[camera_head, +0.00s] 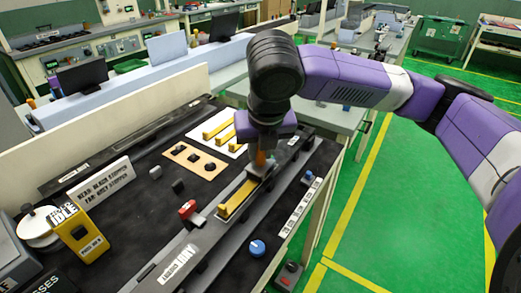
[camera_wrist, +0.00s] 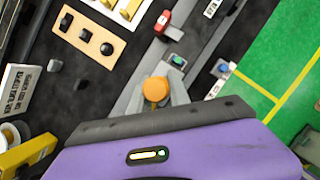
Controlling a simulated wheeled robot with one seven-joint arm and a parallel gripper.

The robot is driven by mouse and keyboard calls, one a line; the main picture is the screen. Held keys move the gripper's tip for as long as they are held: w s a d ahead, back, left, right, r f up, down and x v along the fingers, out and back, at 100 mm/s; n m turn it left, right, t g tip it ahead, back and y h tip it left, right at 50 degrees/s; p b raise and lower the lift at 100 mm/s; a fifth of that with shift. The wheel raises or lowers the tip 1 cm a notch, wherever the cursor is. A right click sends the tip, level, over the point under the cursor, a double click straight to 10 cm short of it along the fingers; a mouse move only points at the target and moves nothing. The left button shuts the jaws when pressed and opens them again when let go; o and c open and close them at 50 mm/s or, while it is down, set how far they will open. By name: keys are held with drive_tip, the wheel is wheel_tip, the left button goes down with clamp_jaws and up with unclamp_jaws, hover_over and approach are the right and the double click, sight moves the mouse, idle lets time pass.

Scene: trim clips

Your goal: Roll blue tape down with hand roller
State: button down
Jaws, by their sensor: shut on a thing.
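My gripper (camera_head: 262,165) is at the far end of a yellow strip (camera_head: 238,200) lying in a dark rail (camera_head: 205,235). It is shut on an orange rounded handle, which shows between the fingers in the wrist view (camera_wrist: 156,90); I take this to be the hand roller. The handle's lower end is hidden by the fingers, so I cannot tell whether it touches the strip.
A red-handled clamp (camera_head: 188,210) stands beside the rail. A tan board with black knobs (camera_head: 195,160) and a white sheet with yellow strips (camera_head: 218,130) lie to the left. A blue knob (camera_head: 257,247) is at the right edge. A yellow "IDLE" box (camera_head: 80,238) stands front left.

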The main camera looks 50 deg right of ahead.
drive_tip(key=shift+a+f, duration=0.1)
drive_tip(key=shift+f, duration=0.05)
drive_tip(key=shift+s+a+f+p, duration=0.15)
drive_tip(key=shift+a+p, duration=0.4)
drive_tip(key=shift+a, duration=1.65)
drive_tip(key=shift+s+a+r+p, duration=0.15)
drive_tip(key=shift+a+p, duration=0.35)
drive_tip(key=shift+a, duration=1.65)
drive_tip(key=shift+a+f, duration=0.1)
drive_tip(key=shift+a, duration=0.05)
drive_tip(key=shift+w+d+b, duration=0.2)
drive_tip(key=shift+d+b, duration=0.4)
drive_tip(key=shift+d, duration=3.95)
